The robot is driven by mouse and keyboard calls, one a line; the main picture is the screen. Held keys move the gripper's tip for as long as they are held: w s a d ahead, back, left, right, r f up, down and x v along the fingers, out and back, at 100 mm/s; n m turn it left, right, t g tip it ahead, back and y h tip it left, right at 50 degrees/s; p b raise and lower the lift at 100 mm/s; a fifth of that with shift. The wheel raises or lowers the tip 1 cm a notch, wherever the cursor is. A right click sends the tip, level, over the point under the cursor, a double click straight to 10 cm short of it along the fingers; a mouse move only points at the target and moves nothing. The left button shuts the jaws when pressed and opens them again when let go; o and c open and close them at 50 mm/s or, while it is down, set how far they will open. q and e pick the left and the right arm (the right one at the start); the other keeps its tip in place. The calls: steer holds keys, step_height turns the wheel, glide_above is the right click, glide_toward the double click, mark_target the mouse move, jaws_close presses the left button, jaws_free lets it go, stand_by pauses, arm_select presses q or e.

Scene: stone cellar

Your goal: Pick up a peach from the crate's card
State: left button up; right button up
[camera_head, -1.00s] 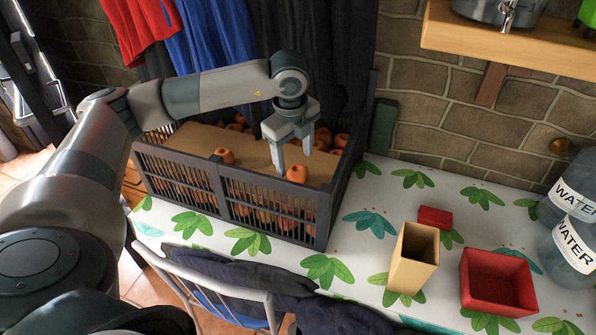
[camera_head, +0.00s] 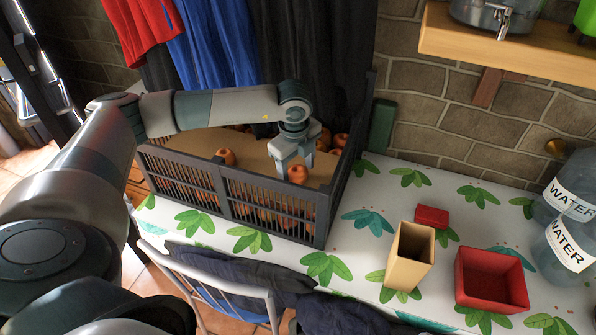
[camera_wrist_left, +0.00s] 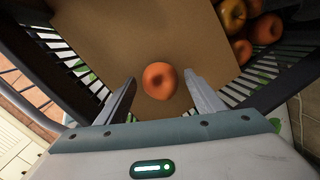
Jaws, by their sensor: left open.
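A dark slatted crate (camera_head: 228,193) stands on the table with a brown card (camera_head: 250,157) inside it. One orange-red peach (camera_head: 297,174) lies on the card near the crate's front right. My left gripper (camera_head: 295,168) is open, pointing down over the first peach. In the left wrist view this peach (camera_wrist_left: 159,80) shows between the two spread fingertips, with no clear contact. My right gripper is not in view.
More peaches (camera_head: 340,140) lie at the crate's back right beyond the card. Dark cloth (camera_head: 320,60) hangs close behind the crate. A tan box (camera_head: 410,255), a red box (camera_head: 490,280) and water bottles (camera_head: 570,248) stand to the right. A chair (camera_head: 230,287) is in front.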

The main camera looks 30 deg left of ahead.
mark_target(298, 170)
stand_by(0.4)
arm_select(q)
steer(key=c, duration=1.1)
steer(key=shift+c, duration=0.2)
steer(key=shift+r+b, duration=0.4)
steer(key=shift+r, duration=0.15)
step_height(298, 170, up, 8)
steer(key=b, duration=0.2)
steer(key=shift+f+b, duration=0.25)
steer(key=shift+b, duration=0.1)
steer(key=shift+r, duration=0.65)
